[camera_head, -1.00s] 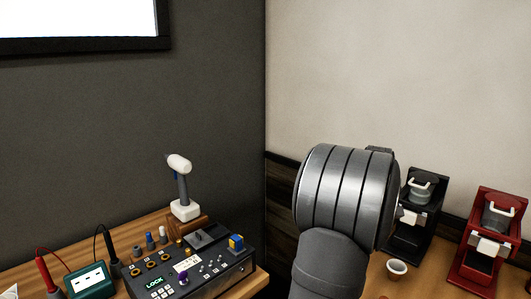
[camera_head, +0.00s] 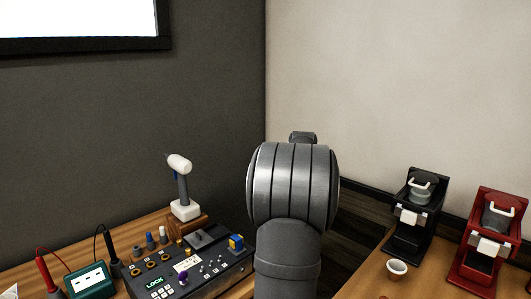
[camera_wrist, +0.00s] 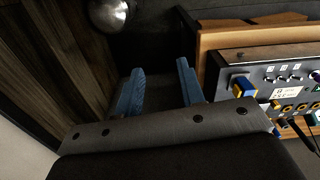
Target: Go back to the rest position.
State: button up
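My gripper (camera_wrist: 159,90) shows in the wrist view with its two blue fingers apart and nothing between them. It hangs over a dark gap beside the wooden bench. The control panel (camera_wrist: 285,82) lies to the right of the fingers in that view. In the head view my grey arm stands upright near the middle, and my gripper is hidden behind it.
The left bench holds the control panel (camera_head: 190,270), a white-headed tool on a stand (camera_head: 183,190) and a green meter (camera_head: 86,281). The right bench holds a black brewer (camera_head: 409,225), a red brewer (camera_head: 488,240) and a small cup (camera_head: 397,268).

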jog(key=shift+w+a+r, duration=0.1)
jog(key=shift+w+a, duration=0.05)
jog(key=shift+a, duration=0.55)
jog(key=shift+w+a, duration=0.15)
jog(key=shift+a, duration=0.5)
jog(key=shift+o, duration=0.2)
